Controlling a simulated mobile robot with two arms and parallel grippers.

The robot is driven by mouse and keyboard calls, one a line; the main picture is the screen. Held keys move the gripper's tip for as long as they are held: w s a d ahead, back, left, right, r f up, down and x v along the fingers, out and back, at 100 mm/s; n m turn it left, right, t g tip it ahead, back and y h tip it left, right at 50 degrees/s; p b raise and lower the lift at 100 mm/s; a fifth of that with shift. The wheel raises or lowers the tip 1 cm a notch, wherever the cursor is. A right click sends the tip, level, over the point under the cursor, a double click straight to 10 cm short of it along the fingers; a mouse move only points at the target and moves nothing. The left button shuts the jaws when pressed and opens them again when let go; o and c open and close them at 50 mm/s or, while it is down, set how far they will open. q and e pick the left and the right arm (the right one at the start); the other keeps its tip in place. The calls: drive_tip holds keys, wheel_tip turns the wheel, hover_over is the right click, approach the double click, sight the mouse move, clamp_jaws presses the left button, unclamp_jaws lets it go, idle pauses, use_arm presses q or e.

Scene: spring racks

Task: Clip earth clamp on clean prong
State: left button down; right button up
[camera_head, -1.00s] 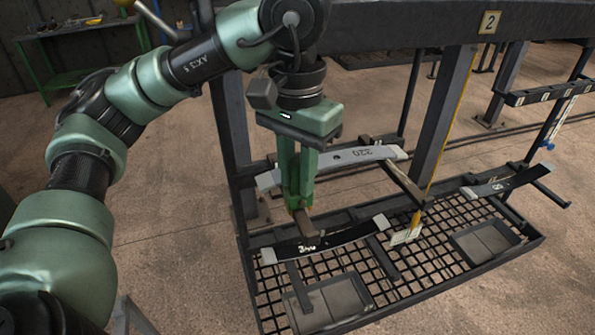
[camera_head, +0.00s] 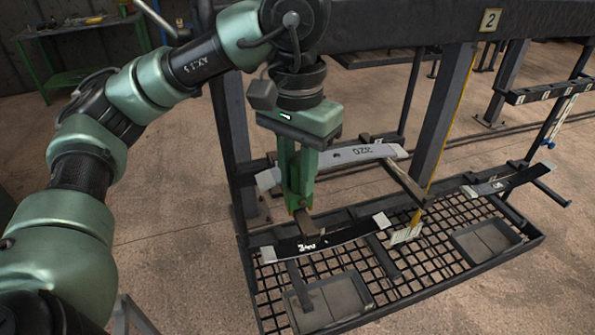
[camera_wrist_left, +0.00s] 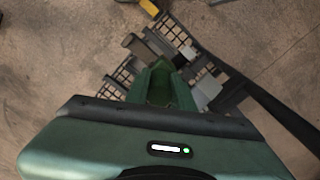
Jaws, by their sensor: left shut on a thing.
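My left gripper (camera_head: 300,206) hangs fingers down at the near left of the rack. Its green fingers are shut, and they also show in the left wrist view (camera_wrist_left: 167,85). The earth clamp they hold is mostly hidden; only a small orange spot shows at the tips. Just below the tips is a brown prong end (camera_head: 307,224), beside the dark leaf spring marked 340 (camera_head: 335,238). I cannot tell whether clamp and prong touch. Another prong (camera_head: 405,185) carries the grey spring marked 220 (camera_head: 362,154). My right gripper is out of view.
The rack's lower grid (camera_head: 375,262) holds two shallow trays (camera_head: 330,300) (camera_head: 487,240). Another dark spring (camera_head: 495,183) lies at right. Bare floor (camera_head: 165,200) lies left.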

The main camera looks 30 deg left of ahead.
sight(298, 157)
use_arm(q)
drive_tip(key=shift+f+b, duration=0.4)
drive_tip(key=shift+f, duration=0.15)
drive_tip(key=c, duration=1.1)
unclamp_jaws()
drive_tip(key=shift+r, duration=0.1)
wheel_tip(298, 157, up, 8)
drive_tip(key=shift+f+p, duration=0.2)
drive_tip(key=shift+p, duration=0.15)
